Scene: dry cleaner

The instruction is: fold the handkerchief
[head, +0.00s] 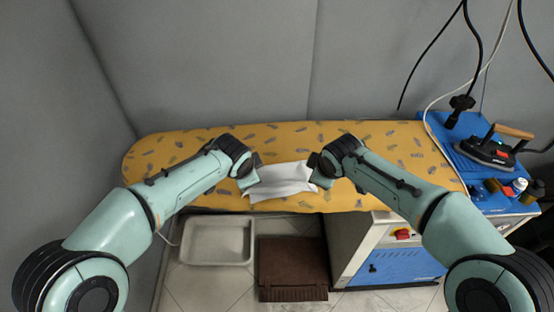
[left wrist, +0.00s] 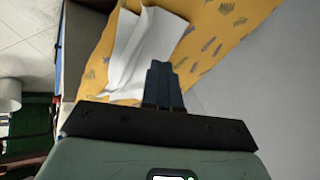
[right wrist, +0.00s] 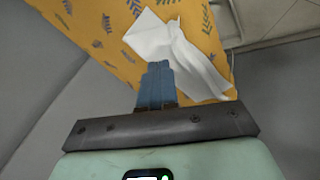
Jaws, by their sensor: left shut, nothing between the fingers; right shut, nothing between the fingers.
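The white handkerchief (head: 283,181) lies rumpled on the yellow leaf-patterned ironing board, near its front edge. A raised crease or fold runs across it in both wrist views (left wrist: 145,45) (right wrist: 178,52). My left gripper (head: 250,178) is at its left side, shut and empty; its fingers (left wrist: 163,82) show beside the cloth in the left wrist view. My right gripper (head: 318,172) is at its right side, also shut and empty; its fingers (right wrist: 156,83) show close to the cloth in the right wrist view. I cannot tell whether either touches the cloth.
The ironing board (head: 170,150) has free room to the left and behind the cloth. Below are a pale tray (head: 218,242) and a brown box (head: 292,265). Cables hang at upper right.

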